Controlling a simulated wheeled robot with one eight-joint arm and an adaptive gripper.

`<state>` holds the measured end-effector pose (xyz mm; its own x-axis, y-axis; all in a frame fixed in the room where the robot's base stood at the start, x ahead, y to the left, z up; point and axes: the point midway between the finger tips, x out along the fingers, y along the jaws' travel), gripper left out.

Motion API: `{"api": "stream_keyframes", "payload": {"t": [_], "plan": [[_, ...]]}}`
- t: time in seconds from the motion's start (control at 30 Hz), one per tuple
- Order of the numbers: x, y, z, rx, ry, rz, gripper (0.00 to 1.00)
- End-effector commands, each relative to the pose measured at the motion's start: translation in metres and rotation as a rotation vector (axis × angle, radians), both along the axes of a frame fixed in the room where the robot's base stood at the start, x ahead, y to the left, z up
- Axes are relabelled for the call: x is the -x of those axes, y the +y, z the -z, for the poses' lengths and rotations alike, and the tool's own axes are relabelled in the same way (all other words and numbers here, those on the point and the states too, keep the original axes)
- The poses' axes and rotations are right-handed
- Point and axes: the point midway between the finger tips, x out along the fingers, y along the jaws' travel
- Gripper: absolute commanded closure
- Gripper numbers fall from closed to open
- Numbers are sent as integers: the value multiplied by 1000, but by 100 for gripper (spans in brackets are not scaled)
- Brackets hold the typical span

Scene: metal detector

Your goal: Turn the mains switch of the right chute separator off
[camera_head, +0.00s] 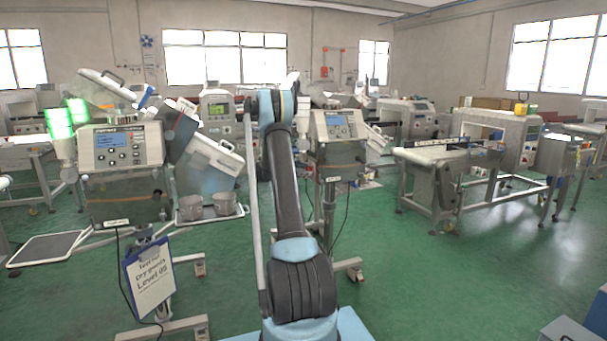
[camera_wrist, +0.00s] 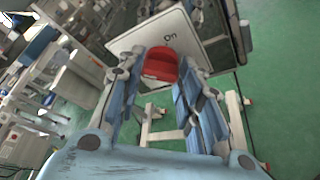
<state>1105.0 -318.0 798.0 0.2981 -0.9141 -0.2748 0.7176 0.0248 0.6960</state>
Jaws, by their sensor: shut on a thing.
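The right chute separator (camera_head: 338,125) stands just right of my raised arm in the head view, a grey control box with a small blue screen on a stand. In the wrist view, a red switch knob (camera_wrist: 160,63) sits on a pale square plate (camera_wrist: 205,45), with the word "On" printed above it. My gripper (camera_wrist: 162,72) has one finger on each side of the red knob and is shut on it. In the head view my arm hides the gripper and the switch.
A left separator (camera_head: 115,145) stands at the left, with a clipboard sign (camera_head: 150,278) hanging at its front. Two metal pots (camera_head: 190,208) sit on a tray between the separators. A conveyor detector (camera_head: 500,140) stands at the right.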

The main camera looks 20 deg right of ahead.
Motion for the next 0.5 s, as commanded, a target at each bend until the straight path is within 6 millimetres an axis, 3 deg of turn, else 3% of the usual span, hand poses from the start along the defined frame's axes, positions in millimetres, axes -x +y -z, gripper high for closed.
{"api": "stream_keyframes", "payload": {"t": [0.07, 0.1, 0.17, 0.5], "plan": [[0, 1, 1, -2, 0, 0, 91], [0, 1, 1, -2, 0, 0, 58], [0, 0, 1, -2, 0, 0, 47], [0, 1, 0, 0, -1, 0, 47]]}}
